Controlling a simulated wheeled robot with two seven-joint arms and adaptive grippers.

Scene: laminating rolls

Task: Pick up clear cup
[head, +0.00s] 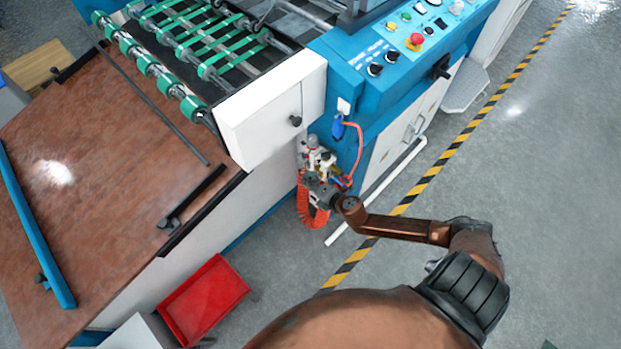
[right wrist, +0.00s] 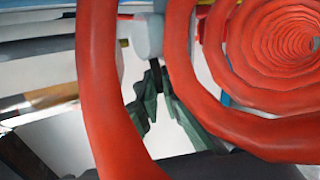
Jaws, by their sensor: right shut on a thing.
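A small air unit (head: 316,150) with a knob and fittings sits on the machine's side, by the corner of the blue panel. The right wrist view shows a pale, translucent-looking cylinder (right wrist: 148,37), which appears to be the clear cup. My right gripper (head: 322,178) is at the lower part of this unit. In the wrist view, its dark green fingers (right wrist: 157,72) come together at the cylinder's lower end and are shut on it. Red coils hide part of the cup and fingers. In the head view I cannot make out the cup. My left gripper is not in view.
A red coiled hose (head: 305,208) hangs beside my right gripper and crosses close in front of the wrist camera. An orange tube (head: 358,150) runs down the blue panel. A red tray (head: 203,300) stands below left. The floor at right is clear.

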